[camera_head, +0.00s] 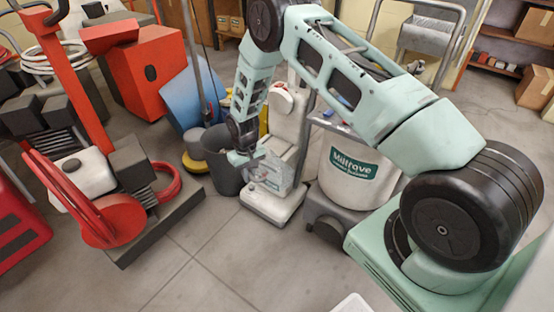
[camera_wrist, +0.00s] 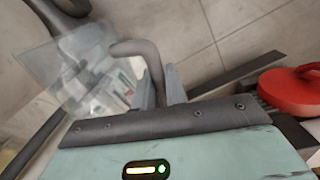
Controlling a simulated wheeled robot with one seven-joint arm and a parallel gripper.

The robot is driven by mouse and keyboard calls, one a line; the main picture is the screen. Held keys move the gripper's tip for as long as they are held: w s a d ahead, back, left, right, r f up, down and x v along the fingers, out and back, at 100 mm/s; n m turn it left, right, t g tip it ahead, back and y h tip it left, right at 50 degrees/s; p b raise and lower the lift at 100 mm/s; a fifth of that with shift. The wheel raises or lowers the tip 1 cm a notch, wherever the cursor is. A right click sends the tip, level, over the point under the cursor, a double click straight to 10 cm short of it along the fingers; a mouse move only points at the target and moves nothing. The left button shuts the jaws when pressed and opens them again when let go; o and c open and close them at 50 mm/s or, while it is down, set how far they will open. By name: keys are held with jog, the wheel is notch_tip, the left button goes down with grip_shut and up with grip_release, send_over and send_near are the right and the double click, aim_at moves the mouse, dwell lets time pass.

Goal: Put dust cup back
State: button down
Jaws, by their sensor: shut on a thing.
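The dust cup (camera_head: 271,172) is a clear, see-through box in front of the lower body of a white upright vacuum (camera_head: 289,122). In the wrist view the cup (camera_wrist: 88,72) lies at the left, with a grey curved handle (camera_wrist: 138,48) on the side near my fingers. My gripper (camera_head: 250,157) is shut on the cup at its handle side; it also shows in the wrist view (camera_wrist: 158,88). The vacuum's base (camera_head: 270,206) rests on the floor. I cannot tell whether the cup touches the vacuum or is apart from it.
A dark grey bin (camera_head: 222,162) stands just left of the vacuum. A white Miltrave canister machine (camera_head: 352,172) stands close on its right. A red and black machine (camera_head: 125,195) fills the left. The tiled floor (camera_head: 225,260) in front is clear.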

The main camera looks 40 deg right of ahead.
jog(key=w+f+t+y+b, duration=0.1)
jog(key=w+f+t+b, duration=1.1)
jog(key=t+b, duration=0.4)
jog(key=w+d+r+t+b, duration=0.1)
jog(key=w+d+b, duration=0.3)
jog(key=d, duration=0.5)
jog(key=w+d+r+t+b, duration=0.1)
jog(key=w+d+b, duration=0.2)
jog(key=d, duration=0.5)
jog(key=shift+w+d+r+t+b, duration=0.2)
jog(key=shift+w+d+t+b, duration=0.15)
jog(key=shift+b, duration=0.4)
